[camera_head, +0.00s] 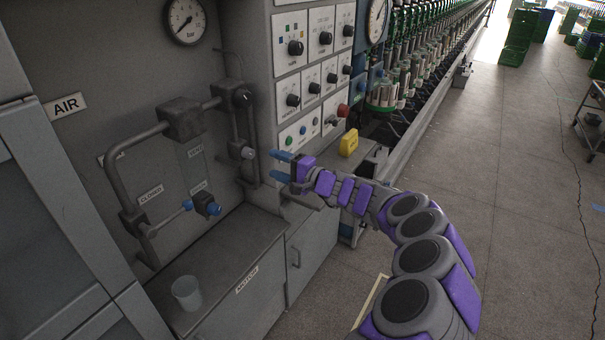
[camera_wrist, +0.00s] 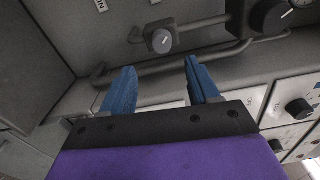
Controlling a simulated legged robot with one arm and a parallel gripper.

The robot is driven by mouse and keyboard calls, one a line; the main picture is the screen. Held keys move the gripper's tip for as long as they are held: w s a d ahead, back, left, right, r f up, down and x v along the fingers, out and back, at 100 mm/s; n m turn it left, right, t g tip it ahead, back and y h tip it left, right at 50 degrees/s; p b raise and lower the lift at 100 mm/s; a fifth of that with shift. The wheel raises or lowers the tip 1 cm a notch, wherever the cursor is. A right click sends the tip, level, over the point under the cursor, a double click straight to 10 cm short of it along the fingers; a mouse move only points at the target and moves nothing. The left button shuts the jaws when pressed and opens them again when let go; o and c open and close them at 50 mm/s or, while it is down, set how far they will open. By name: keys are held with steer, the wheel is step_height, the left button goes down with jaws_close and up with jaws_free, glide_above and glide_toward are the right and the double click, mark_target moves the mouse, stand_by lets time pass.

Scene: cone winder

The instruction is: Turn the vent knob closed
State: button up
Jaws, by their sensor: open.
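My gripper (camera_head: 275,165) is open and empty, its two blue fingers apart and pointing left toward the piping. A small grey knob (camera_head: 244,152) on the pipework lies just left of the fingertips, apart from them. In the wrist view my gripper (camera_wrist: 160,66) has a round grey knob (camera_wrist: 160,40) with a pointer mark just beyond the fingertips, seemingly the same one. A blue-and-black knob (camera_head: 207,204) sits lower left on the pipes, near small labels, one reading CLOSED (camera_head: 151,193). I cannot read which knob is marked vent.
A black knob (camera_head: 242,97) sits on the upper pipe. A control panel (camera_head: 306,80) with several knobs stands behind my gripper. A translucent cup (camera_head: 187,292) stands on the motor cabinet (camera_head: 240,262). The aisle floor (camera_head: 500,200) is clear.

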steer(key=v, duration=0.8)
steer(key=shift+p, duration=0.45)
steer(key=shift+s, duration=0.1)
steer(key=s+a+r+n+g+y, duration=0.1)
steer(key=s+a+r+n+g, duration=0.35)
steer(key=s+a, duration=0.2)
steer(key=s+a+r+n+g+y, duration=0.1)
steer(key=s+a+r+n+g, duration=0.2)
steer(key=s+a+r, duration=0.35)
steer(key=s+f+n+g+h, duration=0.3)
steer(key=s+g+h, duration=0.1)
steer(key=s, duration=1.1)
steer(key=s+d+f+h, duration=0.3)
steer(key=s+d+h, duration=0.1)
steer(key=s+d, duration=0.2)
steer(key=s+d+f+m+g+h, duration=0.1)
steer(key=s+d+f+h, duration=0.3)
steer(key=s+d, duration=0.3)
steer(key=s+d+f+m+h, duration=0.1)
steer(key=s+d+f+h, duration=0.3)
steer(key=s+d, duration=0.3)
steer(key=s, duration=0.2)
steer(key=shift+s, duration=0.25)
steer(key=shift+d+f, duration=0.1)
